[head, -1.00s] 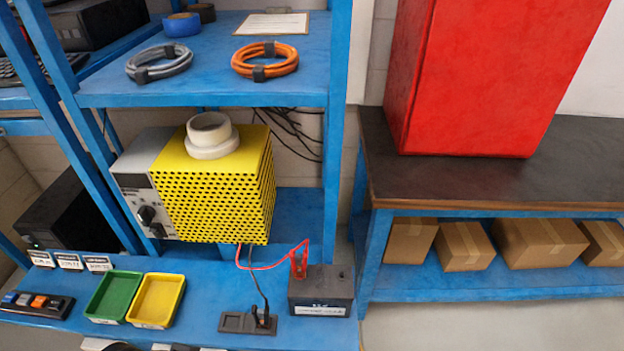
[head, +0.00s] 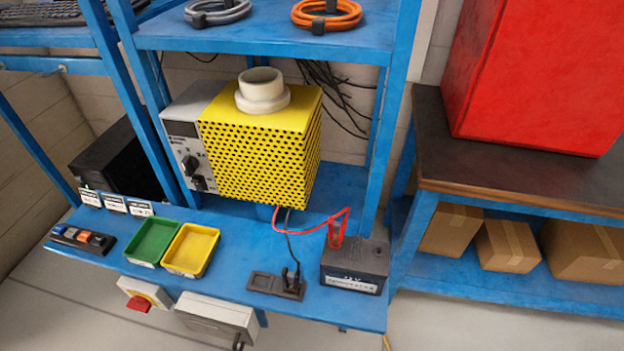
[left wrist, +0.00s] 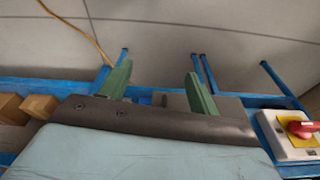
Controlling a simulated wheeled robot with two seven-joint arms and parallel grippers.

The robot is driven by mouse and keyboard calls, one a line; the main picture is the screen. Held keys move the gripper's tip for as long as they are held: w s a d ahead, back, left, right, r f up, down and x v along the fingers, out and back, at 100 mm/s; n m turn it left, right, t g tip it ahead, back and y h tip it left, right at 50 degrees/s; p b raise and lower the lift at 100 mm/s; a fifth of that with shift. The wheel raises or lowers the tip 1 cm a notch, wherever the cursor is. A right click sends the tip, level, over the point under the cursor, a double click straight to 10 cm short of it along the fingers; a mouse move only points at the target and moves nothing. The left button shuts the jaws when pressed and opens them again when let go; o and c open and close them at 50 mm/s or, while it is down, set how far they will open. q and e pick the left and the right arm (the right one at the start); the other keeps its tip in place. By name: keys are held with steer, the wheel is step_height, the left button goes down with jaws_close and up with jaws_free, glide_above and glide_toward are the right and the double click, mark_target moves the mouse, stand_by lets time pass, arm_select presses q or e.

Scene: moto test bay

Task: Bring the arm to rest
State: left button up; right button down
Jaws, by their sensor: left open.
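My left gripper (left wrist: 155,88) shows in the left wrist view with its two green fingers spread apart. Nothing is between the fingers; grey floor and blue bench legs lie beyond them. Neither of my grippers shows in the head view. The red rotary switch on its yellow and white box (left wrist: 297,132) is to the right of the gripper in the left wrist view, apart from the fingers. The same red switch (head: 140,303) hangs on the front edge of the blue bench (head: 225,280) in the head view.
A yellow perforated unit (head: 260,155) stands on the bench. A black battery (head: 355,265) with a red clamp, a black socket (head: 268,284), a green tray (head: 134,257) and a yellow tray (head: 213,234) sit along the front. Cardboard boxes (head: 507,245) fill the lower right shelf.

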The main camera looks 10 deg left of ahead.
arm_select(q)
steer(key=s+a+f+g+b, duration=0.1)
steer(key=s+a+f+b, duration=0.2)
steer(key=s+f, duration=1.4)
step_height(320, 180, down, 3)
steer(key=shift+f+b, duration=0.1)
steer(key=shift+b, duration=0.3)
